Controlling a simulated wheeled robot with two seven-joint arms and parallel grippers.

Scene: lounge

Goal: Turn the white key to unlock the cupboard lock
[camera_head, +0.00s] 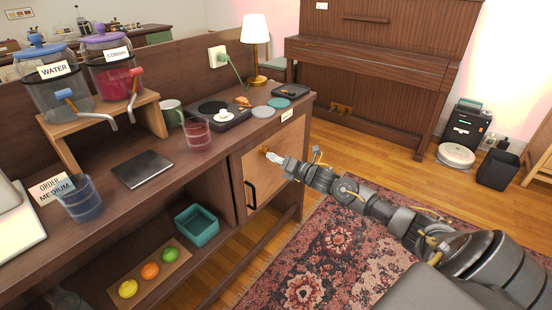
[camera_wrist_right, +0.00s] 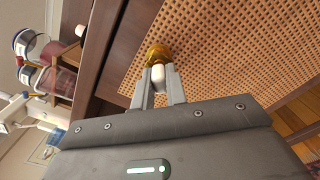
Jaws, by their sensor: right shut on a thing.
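The white key (camera_wrist_right: 158,76) is between the fingertips of my right gripper (camera_wrist_right: 158,90) in the right wrist view. The brass cupboard lock (camera_wrist_right: 157,54) is directly in front of the key, and the key meets it. In the head view the lock (camera_head: 264,149) is a small brass spot on the cupboard door (camera_head: 289,150), with my right gripper (camera_head: 276,158) at it. The door is closed and has a black handle (camera_head: 251,195). The key's turn angle cannot be told. My left gripper is not in view.
The counter above holds a red-tinted glass (camera_head: 197,134), a blue glass (camera_head: 79,198), drink dispensers (camera_head: 66,85) and a lamp (camera_head: 257,40). A teal bin (camera_head: 197,225) and several fruits sit on the lower shelf. The patterned rug (camera_head: 310,260) in front is clear.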

